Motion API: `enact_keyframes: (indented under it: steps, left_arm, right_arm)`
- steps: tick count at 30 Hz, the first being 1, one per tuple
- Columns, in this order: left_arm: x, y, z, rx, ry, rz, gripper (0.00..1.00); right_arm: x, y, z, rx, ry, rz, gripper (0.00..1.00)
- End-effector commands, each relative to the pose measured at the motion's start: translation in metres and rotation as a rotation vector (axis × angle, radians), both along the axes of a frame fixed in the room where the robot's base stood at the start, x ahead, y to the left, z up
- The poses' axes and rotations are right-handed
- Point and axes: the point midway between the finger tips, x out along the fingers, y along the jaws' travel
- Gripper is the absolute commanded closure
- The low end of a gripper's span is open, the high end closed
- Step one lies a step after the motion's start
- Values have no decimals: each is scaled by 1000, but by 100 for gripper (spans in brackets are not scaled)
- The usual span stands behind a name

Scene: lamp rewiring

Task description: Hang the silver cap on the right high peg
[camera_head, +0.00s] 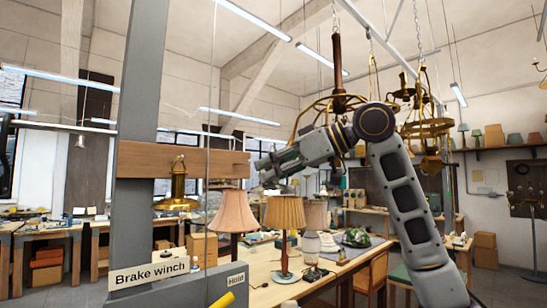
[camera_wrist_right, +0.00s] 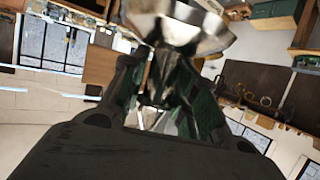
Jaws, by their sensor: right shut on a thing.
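My right gripper (camera_head: 268,172) reaches in from the right, just past the right end of a wooden peg board (camera_head: 215,164) on a grey post. In the right wrist view its fingers (camera_wrist_right: 165,82) are shut on the silver cap (camera_wrist_right: 188,32), a shiny flared metal piece at the top of that view. In the head view the cap is too small and covered to make out clearly. A brass cap (camera_head: 178,188) hangs at the board's left part. I cannot make out the right high peg. My left gripper is not in view.
A brake winch sign (camera_head: 148,272) and a grey Hold plate (camera_head: 236,281) stand low at the front. Several shaded lamps, including a pink one (camera_head: 235,212) and a pleated tan one (camera_head: 285,213), stand below my gripper. A brass chandelier (camera_head: 322,105) hangs behind my arm.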

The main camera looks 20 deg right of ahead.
Motion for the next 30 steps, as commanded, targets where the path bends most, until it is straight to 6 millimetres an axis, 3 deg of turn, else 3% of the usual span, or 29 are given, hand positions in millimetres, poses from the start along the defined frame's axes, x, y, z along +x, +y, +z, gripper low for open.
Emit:
enact_keyframes:
  steps: [6,30]
  left_arm:
    - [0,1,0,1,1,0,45]
    - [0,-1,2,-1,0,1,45]
  right_arm:
    - [-1,-4,-9,1,0,-12,96]
    - [4,-2,-9,0,-1,-16,96]
